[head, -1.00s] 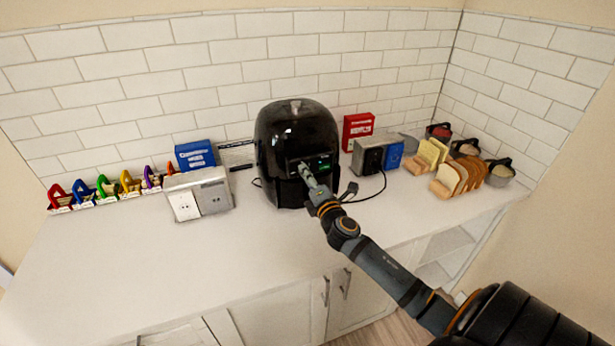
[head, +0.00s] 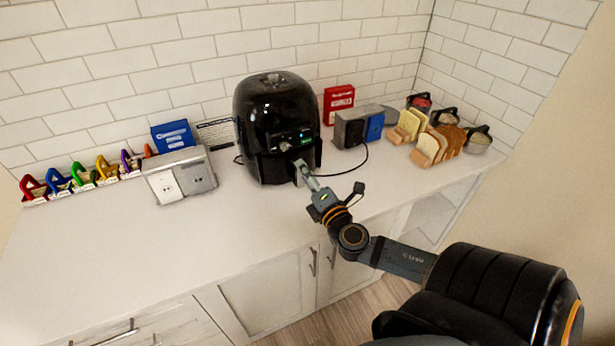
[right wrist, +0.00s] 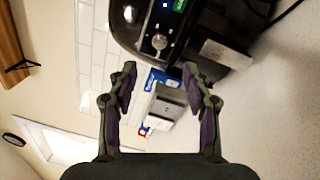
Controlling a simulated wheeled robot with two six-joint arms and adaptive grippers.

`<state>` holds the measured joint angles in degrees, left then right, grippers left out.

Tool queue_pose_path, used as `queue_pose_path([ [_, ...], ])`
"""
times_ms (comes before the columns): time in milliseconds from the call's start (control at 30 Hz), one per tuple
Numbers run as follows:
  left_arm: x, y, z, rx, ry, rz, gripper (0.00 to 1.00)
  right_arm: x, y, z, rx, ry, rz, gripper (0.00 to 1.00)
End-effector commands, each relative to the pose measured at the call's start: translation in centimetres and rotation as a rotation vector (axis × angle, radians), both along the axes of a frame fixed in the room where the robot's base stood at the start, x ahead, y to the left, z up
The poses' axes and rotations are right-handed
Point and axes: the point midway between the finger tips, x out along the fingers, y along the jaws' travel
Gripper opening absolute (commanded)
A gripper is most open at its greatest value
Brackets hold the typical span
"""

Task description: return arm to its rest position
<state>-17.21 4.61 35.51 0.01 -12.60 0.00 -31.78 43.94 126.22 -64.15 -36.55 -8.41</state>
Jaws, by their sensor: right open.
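My right arm comes in from the lower right of the head view. Its gripper (head: 305,171) is in front of the lower front of the black air fryer (head: 277,128). In the right wrist view the gripper (right wrist: 160,80) has its two fingers spread apart with nothing between them. The air fryer (right wrist: 175,28) fills the top of that view, its knob and small lit display in sight, and the fingers look apart from it. My left gripper is not in view.
A grey socket box (head: 180,176) and a row of coloured clips stand to the left on the white counter (head: 120,240). A grey-and-black appliance (head: 352,128), bread slices (head: 442,145) and bowls stand to the right. The counter's front left is clear.

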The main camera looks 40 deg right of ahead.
Motion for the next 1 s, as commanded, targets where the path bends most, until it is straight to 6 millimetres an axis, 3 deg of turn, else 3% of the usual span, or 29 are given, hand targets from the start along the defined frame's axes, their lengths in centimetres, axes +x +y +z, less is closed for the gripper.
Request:
queue_pose_path([
  [167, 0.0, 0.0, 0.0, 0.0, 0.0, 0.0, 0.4, -1.1, 0.3, 0.0, 0.001, -0.001, 0.003, 0.5],
  [733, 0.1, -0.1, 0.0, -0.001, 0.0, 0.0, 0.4, -1.3, -0.1, -0.2, 0.045, 0.0, -0.028, 0.5],
  [867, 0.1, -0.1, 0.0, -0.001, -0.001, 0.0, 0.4, -3.8, -2.6, -3.0, 0.391, 0.036, -0.261, 0.5],
  [933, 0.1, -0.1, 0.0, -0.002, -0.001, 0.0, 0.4, -6.3, -3.1, -6.4, 0.665, 0.101, -0.445, 0.5],
  [1000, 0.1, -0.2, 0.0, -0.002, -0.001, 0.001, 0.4, -9.0, -1.9, -9.7, 0.901, 0.186, -0.597, 0.5],
])
